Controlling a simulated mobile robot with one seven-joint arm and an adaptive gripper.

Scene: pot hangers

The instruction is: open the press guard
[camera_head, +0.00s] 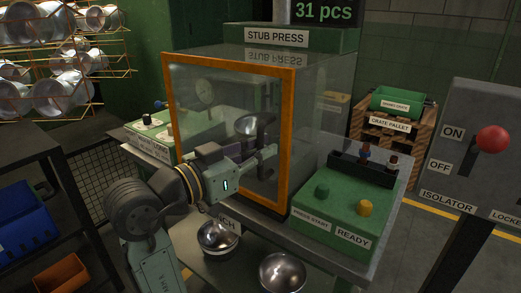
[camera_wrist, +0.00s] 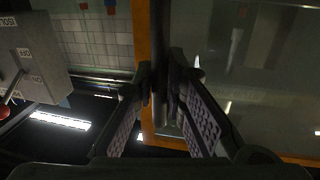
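The press guard (camera_head: 284,140) is an orange-framed clear panel across the front of the press, and it looks closed in the head view. Its orange frame (camera_wrist: 141,30) also shows in the wrist view. My gripper (camera_head: 268,158) is in front of the panel, towards its right side. In the wrist view my gripper (camera_wrist: 160,85) shows both textured finger pads with a gap between them. A dark upright bar (camera_wrist: 156,40), seemingly the guard's handle, lines up with that gap near the fingertips. Contact with it cannot be made out.
A green control box (camera_head: 340,208) with buttons stands right of the guard. The isolator post (camera_head: 460,150) with a red knob is farther right. Metal bowls (camera_head: 282,272) sit below the bench front. A dark rack with a blue bin (camera_head: 22,220) is at left.

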